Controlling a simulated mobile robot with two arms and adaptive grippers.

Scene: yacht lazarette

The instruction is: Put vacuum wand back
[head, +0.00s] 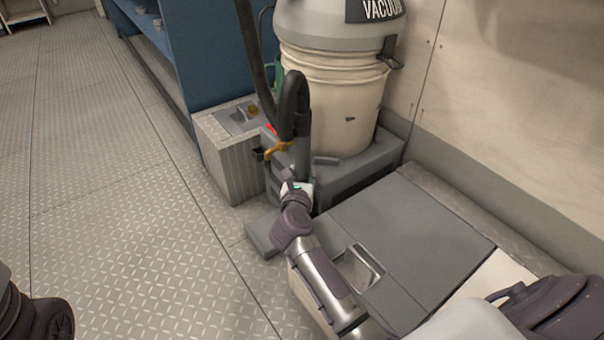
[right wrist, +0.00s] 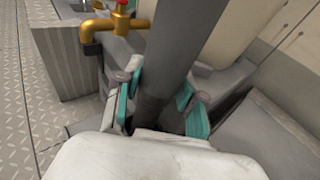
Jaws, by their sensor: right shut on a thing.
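The vacuum wand (head: 303,150) is a dark grey tube, roughly upright, in front of the vacuum drum (head: 335,95). A black hose (head: 290,95) bends over at its top. My right gripper (head: 298,184) is around the wand's lower part. In the right wrist view, the wand (right wrist: 170,50) runs between the teal-padded fingers of the gripper (right wrist: 158,95), which is shut on it. The wand's lower end is hidden behind the gripper, so I cannot tell whether it sits in a holder. My left gripper is not in view.
A brass tap with a red handle (right wrist: 118,25) is close left of the wand. The drum stands on a grey base (head: 365,172). A grey-lidded box (head: 410,240) lies to the right. A ribbed box (head: 228,160) is at left. Open tread-plate floor (head: 100,200) lies further left.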

